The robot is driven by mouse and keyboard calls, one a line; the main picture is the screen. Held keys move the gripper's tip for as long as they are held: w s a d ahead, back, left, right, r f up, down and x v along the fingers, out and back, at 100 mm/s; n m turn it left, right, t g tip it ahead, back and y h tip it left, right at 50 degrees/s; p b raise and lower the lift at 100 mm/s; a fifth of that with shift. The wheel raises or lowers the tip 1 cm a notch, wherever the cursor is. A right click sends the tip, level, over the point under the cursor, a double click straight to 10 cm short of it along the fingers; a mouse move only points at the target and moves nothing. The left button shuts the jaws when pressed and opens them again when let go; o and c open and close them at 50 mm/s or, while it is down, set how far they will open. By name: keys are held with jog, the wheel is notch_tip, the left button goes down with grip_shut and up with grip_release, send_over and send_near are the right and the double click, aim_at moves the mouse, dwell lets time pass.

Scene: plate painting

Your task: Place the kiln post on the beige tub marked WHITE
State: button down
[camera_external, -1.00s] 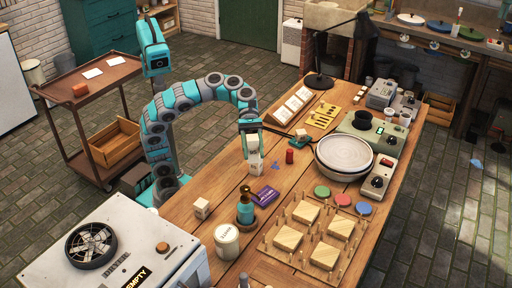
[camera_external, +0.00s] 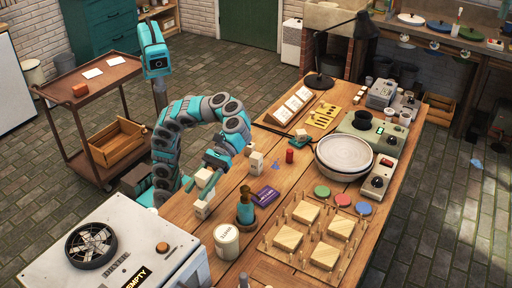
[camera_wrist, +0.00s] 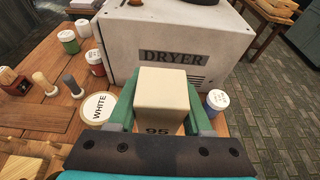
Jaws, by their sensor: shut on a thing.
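My gripper (camera_wrist: 160,122) is shut on a pale, block-shaped kiln post (camera_wrist: 165,88), with a green finger on each side. The post has a dark "95" on its near face. The beige tub (camera_external: 227,246) stands on the table, nearer the camera and right of that block. Its round lid marked WHITE (camera_wrist: 98,107) is left of the held post in the wrist view, apart from it.
A large grey dryer (camera_wrist: 185,40) stands beyond the post. A teal bottle (camera_external: 245,212) stands near the tub. Another pale block (camera_external: 256,164) and a red piece (camera_external: 289,156) stand farther back. A pegged board (camera_external: 290,250) and a large bowl (camera_external: 344,152) are at the right.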

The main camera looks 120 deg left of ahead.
jog(key=w+d+p, duration=0.1)
jog(key=w, duration=0.2)
jog(key=w+d+p, duration=0.1)
jog(key=w+d, duration=0.1)
jog(key=w, duration=0.2)
jog(key=w+d+f+p, duration=0.1)
jog(key=w+d, duration=0.1)
jog(key=w, duration=0.1)
jog(key=shift+w+d, duration=0.15)
jog(key=shift+w, duration=0.1)
jog(key=shift+w+f, duration=0.1)
jog(key=shift+f, duration=1.65)
jog(key=shift+f, duration=0.2)
jog(key=shift+c, duration=1.6)
grip_release()
jog(key=shift+r, duration=0.1)
jog(key=shift+r+p, duration=0.2)
jog(key=shift+p, duration=0.15)
jog(key=b+v, duration=0.1)
jog(key=v, duration=1.1)
